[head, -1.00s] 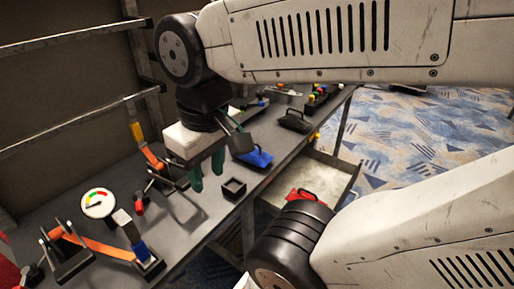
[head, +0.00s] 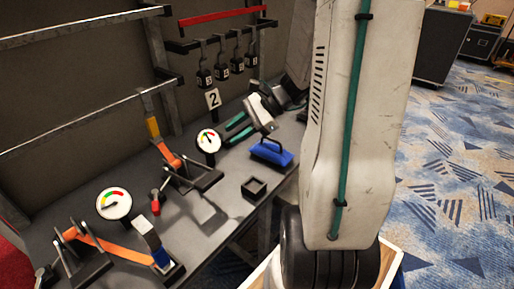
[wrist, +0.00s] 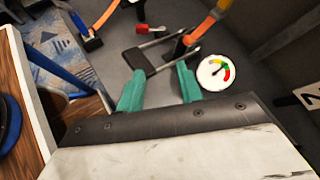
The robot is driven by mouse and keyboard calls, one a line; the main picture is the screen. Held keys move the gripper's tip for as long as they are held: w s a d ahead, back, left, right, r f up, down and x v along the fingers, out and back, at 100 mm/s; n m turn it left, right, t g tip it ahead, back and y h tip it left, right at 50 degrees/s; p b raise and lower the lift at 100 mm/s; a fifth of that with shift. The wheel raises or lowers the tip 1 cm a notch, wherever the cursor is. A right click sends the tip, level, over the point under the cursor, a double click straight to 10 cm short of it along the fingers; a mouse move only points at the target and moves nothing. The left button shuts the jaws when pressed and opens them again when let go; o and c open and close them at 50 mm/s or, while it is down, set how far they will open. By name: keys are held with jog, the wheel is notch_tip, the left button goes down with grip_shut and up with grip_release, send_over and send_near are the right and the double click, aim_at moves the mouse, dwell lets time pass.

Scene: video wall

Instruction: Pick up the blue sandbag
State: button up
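The blue sandbag (head: 271,154), with a dark handle on top, lies on the grey bench near its front edge in the head view. My gripper (head: 227,134) is behind and left of it, above the bench, with its green fingers pointing left, away from the sandbag. In the wrist view the two fingers (wrist: 158,88) are spread apart with nothing between them. The gripper is open and empty. I cannot make out the blue sandbag in the wrist view.
A small black square holder (head: 254,188) sits left of the sandbag. Two gauges (head: 208,140), clamps with orange straps (head: 97,240) and a sign marked 2 (head: 213,99) crowd the bench. Weights hang from a rack (head: 221,66) behind. My arm covers the bench's right part.

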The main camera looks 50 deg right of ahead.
jog(key=d+f+m+t+h, duration=0.1)
jog(key=d+f+m+t, duration=0.15)
jog(key=d+m, duration=0.2)
jog(key=d+f+m+t+h, duration=0.1)
jog(key=d+f+m+t, duration=0.15)
jog(key=d, duration=0.35)
jog(key=m+t+h, duration=0.2)
jog(key=m+h, duration=0.2)
jog(key=m, duration=0.3)
send_near(272, 140)
jog(key=x, duration=0.2)
jog(key=shift+w+f, duration=0.2)
jog(key=shift+w, duration=0.15)
jog(key=shift+d+f+m, duration=0.1)
jog(key=shift+f+m, duration=0.15)
jog(key=shift+m, duration=0.15)
jog(key=x, duration=0.7)
jog(key=shift+w, duration=0.25)
grip_shut()
jog(key=shift+r, duration=0.1)
